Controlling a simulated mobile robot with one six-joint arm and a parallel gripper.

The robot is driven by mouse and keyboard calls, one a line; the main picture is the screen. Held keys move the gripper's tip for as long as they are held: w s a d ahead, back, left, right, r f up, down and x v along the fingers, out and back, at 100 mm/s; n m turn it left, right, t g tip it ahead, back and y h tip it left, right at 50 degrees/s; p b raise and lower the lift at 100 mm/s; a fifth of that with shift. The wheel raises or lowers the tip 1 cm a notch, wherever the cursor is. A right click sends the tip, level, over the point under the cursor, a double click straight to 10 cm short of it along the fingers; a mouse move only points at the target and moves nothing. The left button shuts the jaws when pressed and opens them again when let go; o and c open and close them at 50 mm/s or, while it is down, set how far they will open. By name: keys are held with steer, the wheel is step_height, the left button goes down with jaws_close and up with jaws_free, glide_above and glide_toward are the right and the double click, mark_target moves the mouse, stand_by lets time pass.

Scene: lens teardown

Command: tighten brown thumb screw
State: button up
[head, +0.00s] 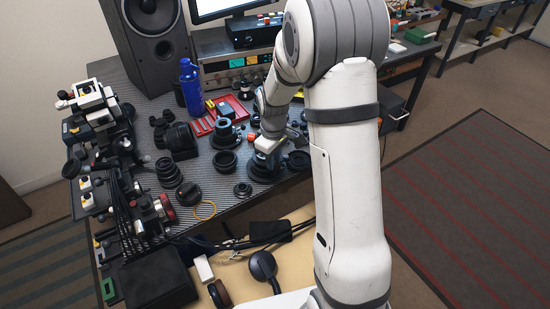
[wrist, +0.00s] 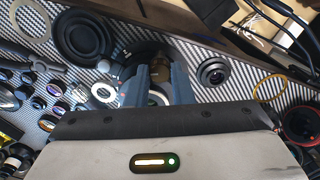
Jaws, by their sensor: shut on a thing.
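My gripper (wrist: 158,78) points down at a dark round fixture in the wrist view. Its two blue-grey fingers are closed around a small brownish piece (wrist: 157,70), which looks like the brown thumb screw. The fingers hide most of it, so its seating and how far it is turned cannot be told. In the head view my gripper (head: 266,148) is over a dark round base (head: 264,170) near the front of the patterned bench, and the screw cannot be made out there.
A small lens ring (wrist: 213,72) lies right of the fingers, and a large black ring (wrist: 84,37) lies left.

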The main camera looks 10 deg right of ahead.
jaws_close()
steer(key=shift+m+b, duration=0.4)
steer(key=shift+m, duration=2)
steer(key=shift+w, duration=0.1)
steer(key=o, duration=0.8)
jaws_free()
steer(key=shift+r, duration=0.1)
step_height(320, 180, up, 8)
steer(key=shift+f, duration=0.15)
steer(key=s+r+m+t+p, duration=0.1)
steer(key=s+r, duration=0.4)
steer(key=s, duration=0.6)
steer(key=s+r+m+t+p, duration=0.1)
steer(key=s+r, duration=0.4)
steer(key=s, duration=0.6)
steer(key=shift+s+d+r+m+t, duration=0.15)
steer(key=shift+s+d+m+t, duration=0.2)
steer(key=shift+m, duration=0.35)
